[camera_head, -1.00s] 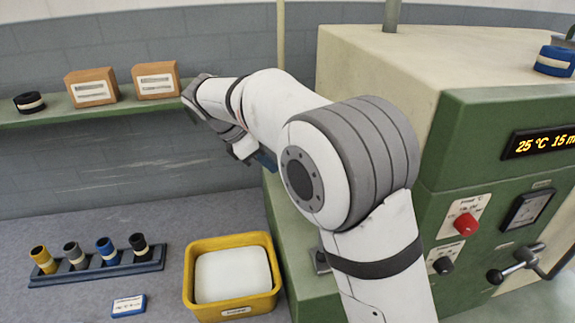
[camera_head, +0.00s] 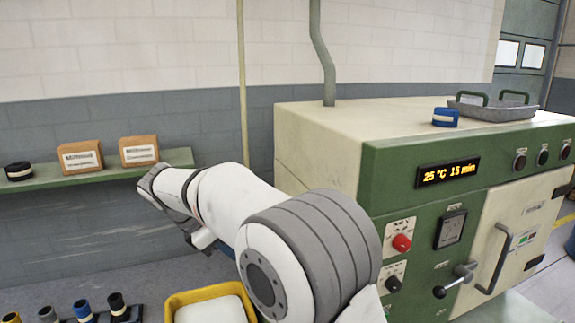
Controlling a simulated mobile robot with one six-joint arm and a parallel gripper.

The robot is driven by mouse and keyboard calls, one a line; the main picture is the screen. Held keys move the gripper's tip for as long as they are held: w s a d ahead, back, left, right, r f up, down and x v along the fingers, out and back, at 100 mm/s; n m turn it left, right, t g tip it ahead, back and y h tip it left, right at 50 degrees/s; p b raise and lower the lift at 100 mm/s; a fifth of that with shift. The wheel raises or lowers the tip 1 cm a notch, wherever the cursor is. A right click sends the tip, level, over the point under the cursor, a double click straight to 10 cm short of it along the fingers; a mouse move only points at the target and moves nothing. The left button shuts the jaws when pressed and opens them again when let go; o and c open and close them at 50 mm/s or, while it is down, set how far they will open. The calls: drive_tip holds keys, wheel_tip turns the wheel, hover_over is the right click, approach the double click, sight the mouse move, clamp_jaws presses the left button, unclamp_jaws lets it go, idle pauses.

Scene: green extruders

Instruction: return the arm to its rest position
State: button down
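My arm (camera_head: 290,240) rises from the bottom of the head view and bends to the left, in front of the green machine. Its wrist end (camera_head: 165,190) points left, just below and in front of the right end of the green shelf. A small blue part (camera_head: 203,238) shows under the wrist.
The green machine (camera_head: 318,150) stands right of my arm, with a blue roll (camera_head: 445,117) and a grey tray (camera_head: 492,110) on top. The shelf (camera_head: 60,180) holds two boxes (camera_head: 138,150) and a black roll (camera_head: 18,171). A yellow bin (camera_head: 208,293) and several rolls (camera_head: 82,311) sit below.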

drive_tip(key=s+d+m+y, duration=0.1)
drive_tip(key=s+d+m, duration=0.15)
drive_tip(key=d, duration=0.25)
drive_tip(key=s+d+r+m+g+y, duration=0.1)
drive_tip(key=s+d+m, duration=0.15)
drive_tip(key=d, duration=0.35)
drive_tip(key=s+d+m+y, duration=0.1)
drive_tip(key=d+m, duration=0.3)
drive_tip(key=d, duration=0.1)
drive_tip(key=s+d+f+m+t+y, duration=0.1)
drive_tip(key=s+d+f+m, duration=0.2)
drive_tip(key=s+d+m, duration=0.2)
drive_tip(key=s+d+f+m+y, duration=0.2)
drive_tip(key=s+d+m, duration=0.4)
drive_tip(key=s, duration=0.5)
drive_tip(key=shift+f+m+t, duration=0.4)
drive_tip(key=shift+f+m, duration=0.2)
drive_tip(key=shift+m, duration=0.4)
